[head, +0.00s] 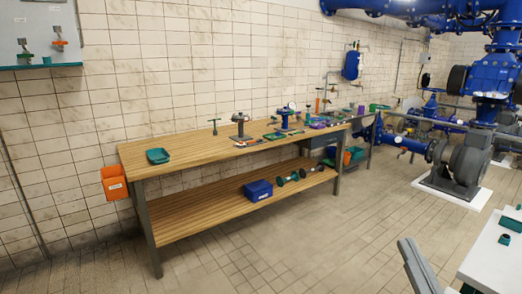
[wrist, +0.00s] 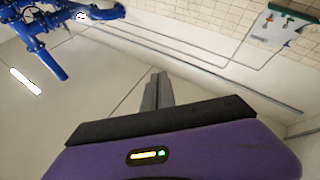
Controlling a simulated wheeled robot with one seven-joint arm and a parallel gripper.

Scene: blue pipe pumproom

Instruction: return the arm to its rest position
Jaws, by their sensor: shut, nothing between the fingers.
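My gripper (wrist: 158,80) shows in the wrist view, beyond a black bar and a purple housing with a small lit indicator. Its grey fingers are together with nothing between them. It points into open space, with a plain pale surface behind it, and touches nothing that I can see. In the head view I cannot make out the gripper for certain. A grey angular piece (head: 416,268) stands at the lower right edge there, and I cannot tell what it is.
A long wooden workbench (head: 190,140) with tools stands along the tiled wall. An orange bin (head: 115,182) hangs at its left end. A grey pump (head: 465,165) and blue pipes (head: 490,75) are at right. A white table (head: 495,250) is at lower right. Open floor (head: 310,235) lies between.

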